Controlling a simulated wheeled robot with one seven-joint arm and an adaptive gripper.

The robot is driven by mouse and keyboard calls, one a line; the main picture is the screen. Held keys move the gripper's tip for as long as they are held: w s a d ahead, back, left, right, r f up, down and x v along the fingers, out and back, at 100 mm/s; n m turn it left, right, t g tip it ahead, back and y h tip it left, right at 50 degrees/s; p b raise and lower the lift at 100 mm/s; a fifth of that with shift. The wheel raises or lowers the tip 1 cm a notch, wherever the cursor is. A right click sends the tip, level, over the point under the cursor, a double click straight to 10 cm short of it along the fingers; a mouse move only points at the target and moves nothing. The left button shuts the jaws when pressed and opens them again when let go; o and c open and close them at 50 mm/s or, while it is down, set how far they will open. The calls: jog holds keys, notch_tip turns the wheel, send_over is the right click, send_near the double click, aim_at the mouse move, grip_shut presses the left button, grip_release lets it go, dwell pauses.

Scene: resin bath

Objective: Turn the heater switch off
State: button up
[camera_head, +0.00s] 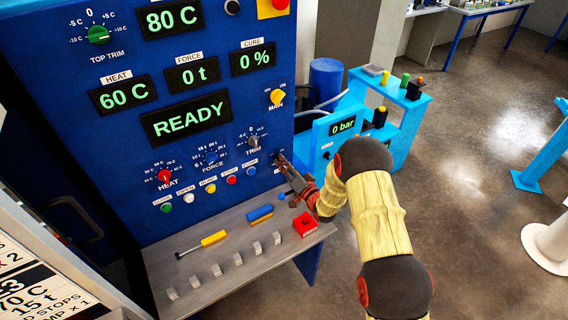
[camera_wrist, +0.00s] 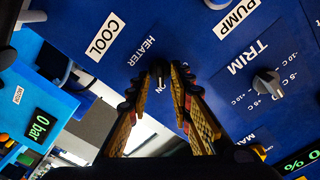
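The heater switch (camera_wrist: 159,69) is a small dark knob on the blue panel, beside the label HEATER. Part of an ON mark shows next to it; the rest of its markings are hidden by my fingers. My gripper (camera_wrist: 160,78) has its two fingers on either side of the knob, partly open. A small gap seems to show between knob and fingers; I cannot tell whether either finger touches it. In the head view my gripper (camera_head: 283,163) is at the lower right edge of the panel and hides the switch.
The TRIM knob (camera_wrist: 267,84) is to the right of my gripper, and COOL (camera_wrist: 105,37) and PUMP (camera_wrist: 237,17) labels are nearby. Below the panel, a grey shelf (camera_head: 215,262) holds a red button box (camera_head: 305,224) and several small metal pieces. A blue pressure unit (camera_head: 335,130) stands right.

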grip_shut()
jog(key=shift+b, duration=0.3)
jog(key=n+b, duration=1.2)
jog(key=b, duration=0.1)
jog(key=n+b, duration=0.6)
jog(key=b, duration=0.1)
jog(key=shift+s+a, duration=0.25)
jog(key=shift+a, duration=0.05)
dwell(0.4)
jog(key=shift+o, duration=1)
grip_release()
